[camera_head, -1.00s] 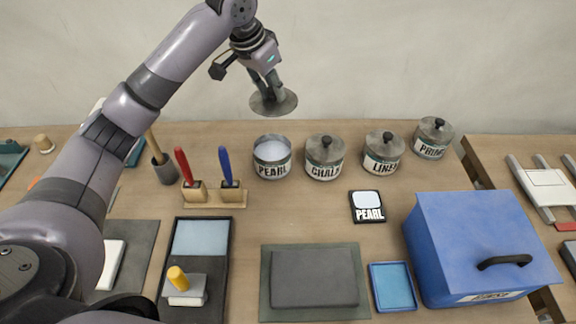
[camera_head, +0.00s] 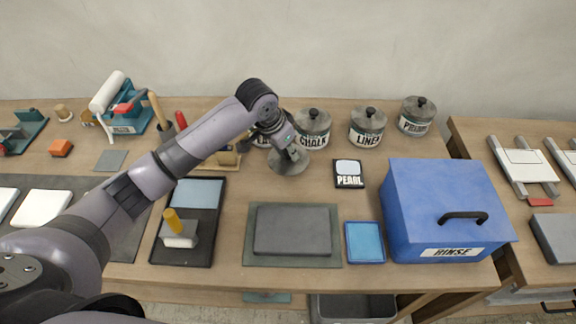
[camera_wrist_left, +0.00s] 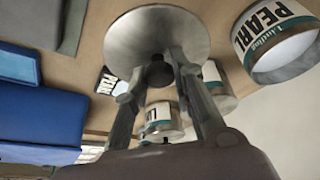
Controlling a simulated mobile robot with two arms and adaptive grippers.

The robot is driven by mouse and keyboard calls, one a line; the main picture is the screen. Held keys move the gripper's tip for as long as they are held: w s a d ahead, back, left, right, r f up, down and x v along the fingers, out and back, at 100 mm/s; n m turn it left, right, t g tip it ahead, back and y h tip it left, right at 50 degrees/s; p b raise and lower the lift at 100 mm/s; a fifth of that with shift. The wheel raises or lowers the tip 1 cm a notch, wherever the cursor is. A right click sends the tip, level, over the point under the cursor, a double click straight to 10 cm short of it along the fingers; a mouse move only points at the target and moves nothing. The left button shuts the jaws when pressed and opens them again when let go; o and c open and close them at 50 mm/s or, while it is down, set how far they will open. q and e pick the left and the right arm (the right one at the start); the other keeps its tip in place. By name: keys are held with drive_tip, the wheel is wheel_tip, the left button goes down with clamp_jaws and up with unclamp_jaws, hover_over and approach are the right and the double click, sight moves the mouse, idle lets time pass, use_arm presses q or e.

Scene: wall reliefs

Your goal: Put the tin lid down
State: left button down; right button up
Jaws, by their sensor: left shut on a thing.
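The tin lid (camera_head: 291,163) is a round grey metal disc with a dark knob. My left gripper (camera_head: 286,148) is shut on its knob, low over the bench between the chalk tin and the grey slab; I cannot tell whether the lid touches the wood. In the left wrist view the lid (camera_wrist_left: 150,32) shows beyond my left gripper's fingers (camera_wrist_left: 160,72). The pearl tin stands without a lid in the left wrist view (camera_wrist_left: 275,40); in the head view my arm mostly hides it. My right gripper is not in view.
Lidded chalk (camera_head: 313,130), linen (camera_head: 367,127) and primer (camera_head: 416,116) tins stand at the back. A pearl card (camera_head: 349,174) lies right of the lid. A grey slab (camera_head: 292,230), blue tray (camera_head: 365,242) and blue rinse box (camera_head: 440,200) are nearer. Bare wood surrounds the lid.

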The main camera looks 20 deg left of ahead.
sight(287, 156)
use_arm(q)
wheel_tip(287, 156, down, 3)
drive_tip(key=shift+f, duration=0.2)
wheel_tip(287, 156, down, 4)
drive_tip(key=shift+p, duration=0.45)
drive_tip(key=shift+f, duration=0.2)
drive_tip(key=c, duration=1.6)
unclamp_jaws()
drive_tip(key=shift+o, duration=1.2)
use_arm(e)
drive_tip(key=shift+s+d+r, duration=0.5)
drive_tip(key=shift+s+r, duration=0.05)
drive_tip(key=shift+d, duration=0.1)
use_arm(q)
drive_tip(key=shift+r, duration=0.2)
drive_tip(key=b+v, duration=0.1)
drive_tip(key=v, duration=1.1)
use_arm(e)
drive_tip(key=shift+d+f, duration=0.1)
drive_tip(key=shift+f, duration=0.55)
